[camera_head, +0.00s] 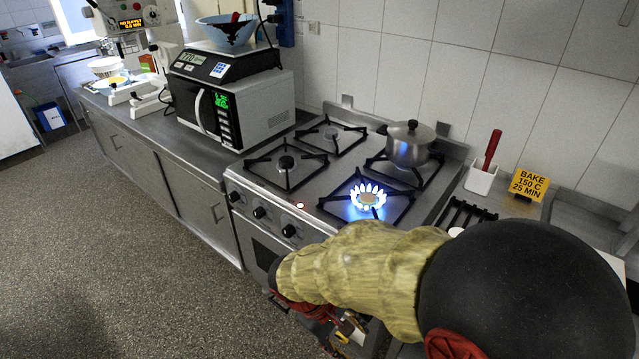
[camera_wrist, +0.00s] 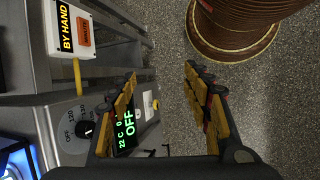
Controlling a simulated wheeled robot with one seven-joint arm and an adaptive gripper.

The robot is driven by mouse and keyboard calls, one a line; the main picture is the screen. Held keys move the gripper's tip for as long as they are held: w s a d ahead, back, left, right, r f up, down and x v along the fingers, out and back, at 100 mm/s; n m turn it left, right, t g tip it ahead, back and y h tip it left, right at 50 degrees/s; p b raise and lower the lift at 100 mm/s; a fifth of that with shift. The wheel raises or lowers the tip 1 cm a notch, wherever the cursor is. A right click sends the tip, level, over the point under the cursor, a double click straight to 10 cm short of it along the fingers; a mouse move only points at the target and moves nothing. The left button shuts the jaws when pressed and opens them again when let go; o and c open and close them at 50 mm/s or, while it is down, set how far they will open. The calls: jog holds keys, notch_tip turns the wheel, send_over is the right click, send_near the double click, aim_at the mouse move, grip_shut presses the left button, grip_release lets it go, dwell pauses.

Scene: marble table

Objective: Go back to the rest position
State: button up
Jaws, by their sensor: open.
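My gripper (camera_head: 343,330) is low in front of the stove in the head view, at the end of my yellow-sleeved arm, partly cut off by the lower edge. The left finger overlaps a grey panel with a black knob (camera_wrist: 85,130) and a green display (camera_wrist: 126,132) reading 22 C and OFF. Whether the finger touches the panel cannot be told.
The stove (camera_head: 318,188) has a lit front-right burner (camera_head: 368,198) close to my arm. A lidded pot (camera_head: 409,146) stands behind it. A brown round object (camera_wrist: 235,25) stands on the floor near the right finger. The floor at left is clear.

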jog(key=s+d+r+m+t+y, duration=0.1)
jog(key=s+d+r+m+t, duration=0.1)
jog(key=r, duration=0.5)
jog(key=s+d+r+m+t+y+p, duration=0.1)
jog(key=s+d+r+m+t+y, duration=0.1)
jog(key=d+r, duration=0.4)
jog(key=s+d+r+m+t+y, duration=0.2)
jog(key=r+m, duration=0.3)
jog(key=r, duration=0.4)
jog(key=shift+s+d, duration=0.75)
jog(key=shift+d, duration=0.15)
jog(key=shift+r, duration=0.1)
jog(key=shift+c, duration=1.1)
